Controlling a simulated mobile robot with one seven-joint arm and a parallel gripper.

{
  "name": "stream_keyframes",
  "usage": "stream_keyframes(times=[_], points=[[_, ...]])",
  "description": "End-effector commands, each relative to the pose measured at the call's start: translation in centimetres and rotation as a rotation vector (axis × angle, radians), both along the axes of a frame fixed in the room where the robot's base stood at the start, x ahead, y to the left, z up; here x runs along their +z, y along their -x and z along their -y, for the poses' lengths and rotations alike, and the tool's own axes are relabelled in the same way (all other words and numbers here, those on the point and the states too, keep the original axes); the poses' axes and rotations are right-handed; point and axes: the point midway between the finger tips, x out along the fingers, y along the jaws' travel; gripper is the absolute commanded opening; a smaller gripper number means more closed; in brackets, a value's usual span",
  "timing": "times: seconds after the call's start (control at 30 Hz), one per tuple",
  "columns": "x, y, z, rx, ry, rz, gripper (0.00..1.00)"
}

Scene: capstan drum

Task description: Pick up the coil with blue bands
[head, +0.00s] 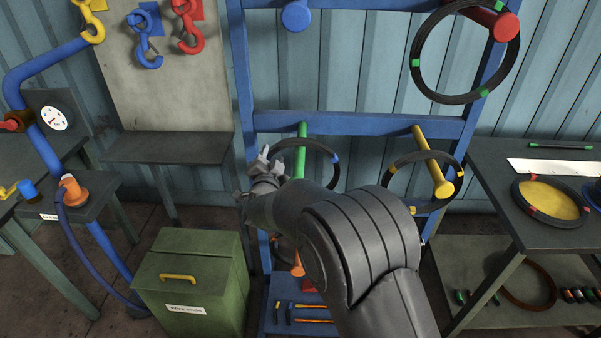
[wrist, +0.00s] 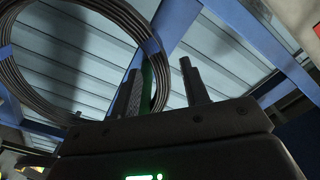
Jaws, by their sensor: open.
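The coil with blue bands (head: 318,147) is a dark ring hanging on the green peg (head: 301,130) of the blue rack. A blue band shows on its right side, and my arm hides its lower part. My gripper (head: 267,160) is open, at the coil's left side in the head view. In the wrist view, the coil (wrist: 75,87) fills the upper left, and its right edge passes between the two open fingers (wrist: 160,85) in the picture. The green peg (wrist: 147,88) shows just right of the left finger. I cannot tell whether the fingers touch the coil.
A coil with yellow bands (head: 388,172) hangs on the yellow peg (head: 433,160) to the right. A green-banded coil (head: 414,45) hangs on the red peg (head: 507,27). A red-banded coil (head: 518,200) lies on the right table. A green bin (head: 190,285) stands below left.

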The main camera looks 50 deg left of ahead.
Motion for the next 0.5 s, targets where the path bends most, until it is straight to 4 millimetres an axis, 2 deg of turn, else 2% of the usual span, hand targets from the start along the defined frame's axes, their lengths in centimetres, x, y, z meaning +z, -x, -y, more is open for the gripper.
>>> stream_keyframes(times=[0.5], points=[[-0.5, -3.4, -3.9, 0.001, 0.0, 0.001, 0.42]])
